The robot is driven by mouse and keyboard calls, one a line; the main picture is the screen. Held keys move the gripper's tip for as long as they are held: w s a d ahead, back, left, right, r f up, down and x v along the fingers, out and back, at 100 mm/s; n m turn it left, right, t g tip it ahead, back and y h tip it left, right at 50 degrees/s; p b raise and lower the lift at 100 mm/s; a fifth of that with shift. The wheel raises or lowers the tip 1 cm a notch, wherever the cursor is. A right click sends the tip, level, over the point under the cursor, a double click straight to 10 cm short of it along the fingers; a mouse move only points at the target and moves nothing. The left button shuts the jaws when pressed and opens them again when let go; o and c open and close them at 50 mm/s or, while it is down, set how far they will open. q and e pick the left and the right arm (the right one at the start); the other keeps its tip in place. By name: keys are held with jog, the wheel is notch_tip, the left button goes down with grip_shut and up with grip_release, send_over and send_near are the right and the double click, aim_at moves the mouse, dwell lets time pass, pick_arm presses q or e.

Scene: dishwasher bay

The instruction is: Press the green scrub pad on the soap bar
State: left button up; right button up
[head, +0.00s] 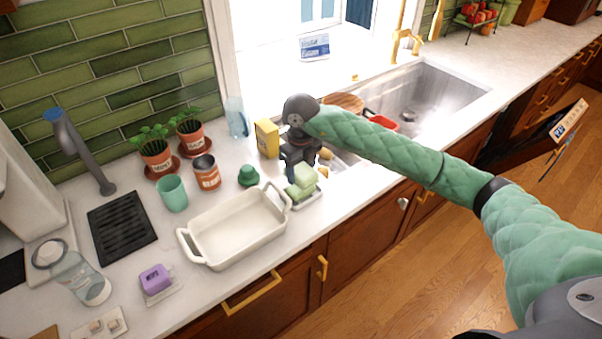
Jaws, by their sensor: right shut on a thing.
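My right gripper (298,163) reaches in from the right, pointing down over the counter's front part, and is shut on a pale green block (304,174) that looks like the scrub pad. Directly below it a second pale green block (297,192) lies in a small grey dish (310,200); I cannot tell whether the two touch. A purple block with raised lettering (155,279), which looks like a soap bar, sits on a pale dish at the lower left, well away from the gripper. The fingertips are partly hidden by the gripper body. My left gripper is not in view.
A white baking dish (236,232) stands left of the grey dish. Behind it are a dark green knobbed object (248,177), a yellow box (267,139) and an orange can (206,173). The sink (425,98) lies to the right.

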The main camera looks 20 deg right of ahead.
aim_at(301, 168)
jog(key=shift+r+p, duration=0.3)
jog(key=shift+r, duration=1.5)
